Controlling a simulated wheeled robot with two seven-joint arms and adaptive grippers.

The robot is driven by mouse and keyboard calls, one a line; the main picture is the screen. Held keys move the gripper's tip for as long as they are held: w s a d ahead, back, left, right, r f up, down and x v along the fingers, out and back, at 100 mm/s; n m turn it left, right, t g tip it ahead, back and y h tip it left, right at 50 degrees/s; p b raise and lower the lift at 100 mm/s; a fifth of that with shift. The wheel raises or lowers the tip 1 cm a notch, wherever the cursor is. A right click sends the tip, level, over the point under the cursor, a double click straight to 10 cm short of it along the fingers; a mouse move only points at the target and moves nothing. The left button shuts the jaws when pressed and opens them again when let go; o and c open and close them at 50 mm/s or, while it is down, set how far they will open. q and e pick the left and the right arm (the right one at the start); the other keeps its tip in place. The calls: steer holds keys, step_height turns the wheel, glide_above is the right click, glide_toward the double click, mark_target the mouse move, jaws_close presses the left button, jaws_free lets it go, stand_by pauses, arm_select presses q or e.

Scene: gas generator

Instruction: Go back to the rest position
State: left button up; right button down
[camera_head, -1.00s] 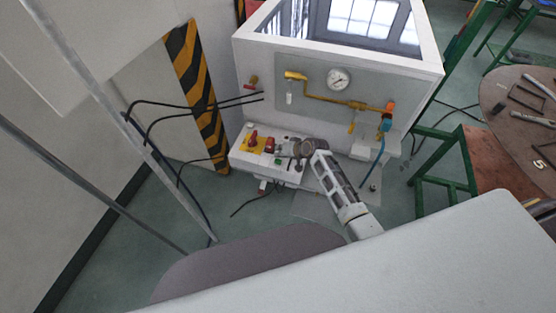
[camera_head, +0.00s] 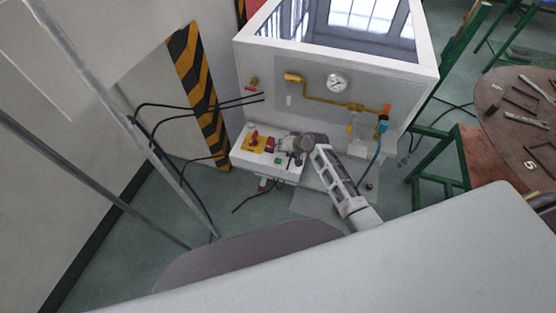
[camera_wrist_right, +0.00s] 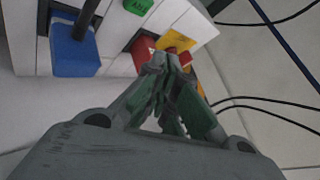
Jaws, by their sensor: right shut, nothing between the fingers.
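My right gripper (camera_head: 284,144) is over the control box (camera_head: 265,172) at the foot of the gas generator (camera_head: 265,65). In the right wrist view its fingers (camera_wrist_right: 172,62) are together and empty, with their tips in front of a red part (camera_wrist_right: 146,52) on a yellow plate (camera_wrist_right: 180,40). I cannot tell whether they touch it. In the head view, the red and yellow switch (camera_head: 254,140) is just left of the gripper. A blue part (camera_wrist_right: 75,50) and a green button (camera_wrist_right: 138,6) also show in the wrist view. My left gripper is not in view.
A pressure gauge (camera_head: 337,82) and brass pipe (camera_head: 325,99) are on the panel above. Black cables (camera_head: 160,104) run on the left by a striped board (camera_head: 198,90). A green-framed stand (camera_head: 428,165) and round table (camera_head: 490,105) are at right.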

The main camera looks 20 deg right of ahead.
stand_by(0.7)
steer(key=s+d+r+n+g+h, duration=0.15)
steer(key=s+r, duration=0.25)
steer(key=s, duration=0.6)
steer(key=s+d+r+n+g+h, duration=0.15)
steer(key=s+r, duration=0.25)
steer(key=s, duration=0.6)
steer(key=s+r+n+g+h, duration=0.15)
steer(key=s+r, duration=0.25)
steer(key=s, duration=0.7)
step_height(320, 180, down, 34)
steer(key=s+g, duration=0.1)
steer(key=s, duration=0.1)
steer(key=s+d+f, duration=0.2)
steer(key=s+f, duration=0.7)
steer(key=s, duration=0.2)
steer(key=s+d+f+g, duration=0.1)
steer(key=s+d+f, duration=0.1)
steer(key=s+f, duration=0.8)
steer(key=shift+s+d+f+b, duration=0.25)
steer(key=shift+s+f+b, duration=0.05)
steer(key=shift+s, duration=0.45)
steer(key=shift+n, duration=0.25)
